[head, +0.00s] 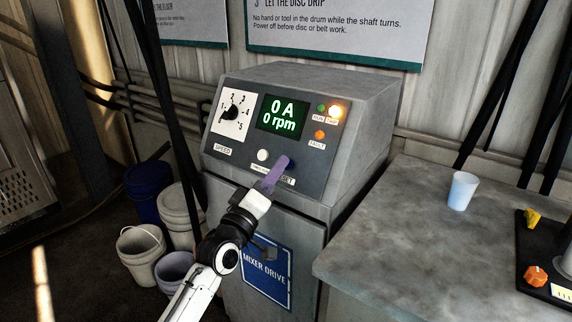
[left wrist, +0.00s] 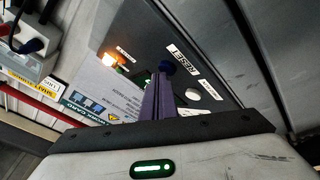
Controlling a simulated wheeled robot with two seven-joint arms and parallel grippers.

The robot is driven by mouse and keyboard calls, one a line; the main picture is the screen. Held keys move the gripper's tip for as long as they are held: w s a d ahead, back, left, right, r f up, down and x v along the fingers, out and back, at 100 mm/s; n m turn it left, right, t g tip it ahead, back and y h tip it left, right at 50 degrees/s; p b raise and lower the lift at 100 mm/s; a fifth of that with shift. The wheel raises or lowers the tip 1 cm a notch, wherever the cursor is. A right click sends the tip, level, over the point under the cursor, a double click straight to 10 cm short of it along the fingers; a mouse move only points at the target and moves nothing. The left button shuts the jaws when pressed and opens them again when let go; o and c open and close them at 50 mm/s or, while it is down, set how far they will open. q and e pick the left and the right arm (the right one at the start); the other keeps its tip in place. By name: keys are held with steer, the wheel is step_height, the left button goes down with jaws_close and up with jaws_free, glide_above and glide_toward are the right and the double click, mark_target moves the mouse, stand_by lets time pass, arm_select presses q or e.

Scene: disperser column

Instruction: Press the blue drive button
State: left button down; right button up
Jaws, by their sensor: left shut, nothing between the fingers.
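The grey mixer drive cabinet (head: 350,150) stands in the middle of the head view, with a sloped dark panel. The blue button (left wrist: 167,68) shows in the left wrist view beside a RESET label (left wrist: 184,57). In the head view my fingers mostly cover it. A white button (head: 263,155) sits to its left; it also shows in the left wrist view (left wrist: 191,92). My left gripper (head: 282,162) is shut and empty, its purple fingertips (left wrist: 160,80) at the blue button. I cannot tell whether they touch it. My right gripper is not in view.
The display (head: 282,115) reads 0 A and 0 rpm. An amber lamp (head: 335,112) glows brightly above an orange fault lamp (head: 320,134). A speed dial (head: 231,114) is at left. Buckets (head: 141,246) stand left of the cabinet. A grey bench (head: 400,230) with a cup (head: 462,190) is at right.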

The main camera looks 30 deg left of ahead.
arm_select(q)
steer(key=shift+w+f, duration=0.1)
steer(key=shift+w, duration=0.05)
stand_by(0.4)
steer(key=shift+s+r+p, duration=0.45)
steer(key=shift+s+p, duration=0.25)
steer(key=shift+s, duration=0.05)
steer(key=shift+s, duration=0.1)
steer(key=s+p, duration=0.1)
steer(key=s+r+p, duration=0.2)
steer(key=s, duration=0.1)
steer(key=shift+s+a+r+p, duration=0.1)
steer(key=shift+a+r+p, duration=0.15)
steer(key=shift+p, duration=0.1)
stand_by(0.5)
